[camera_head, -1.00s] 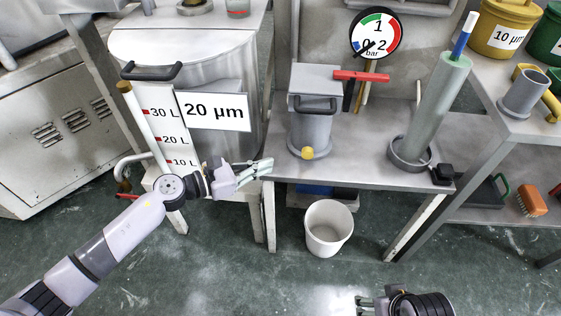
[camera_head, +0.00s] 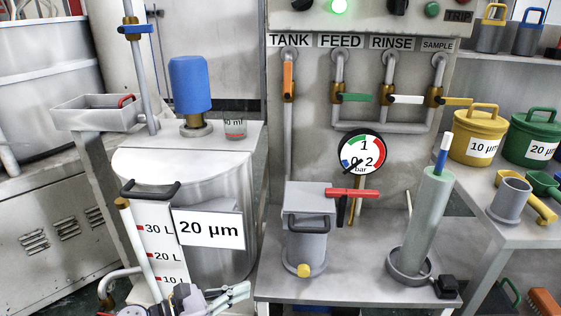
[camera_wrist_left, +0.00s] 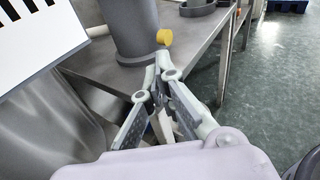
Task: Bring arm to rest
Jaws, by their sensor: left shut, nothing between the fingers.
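My left gripper (camera_head: 240,291) is at the bottom of the head view, low in front of the 20 µm tank (camera_head: 228,166) and left of the steel bench. It is shut and empty. In the left wrist view its fingertips (camera_wrist_left: 160,68) meet below the yellow knob (camera_wrist_left: 164,37) of the grey filter housing, with the bench edge close beyond them. I cannot tell from these views whether the fingers touch anything. Most of my left arm is below the head picture. My right gripper is not in view.
The steel bench (camera_head: 348,283) carries the grey housing (camera_head: 306,243) with a red-handled valve (camera_head: 352,193) and a tall grey-green cylinder (camera_head: 427,225). A yellow pot (camera_head: 478,137) and green pot (camera_head: 531,139) stand at right. Open floor (camera_wrist_left: 272,90) shows right of the bench leg in the wrist view.

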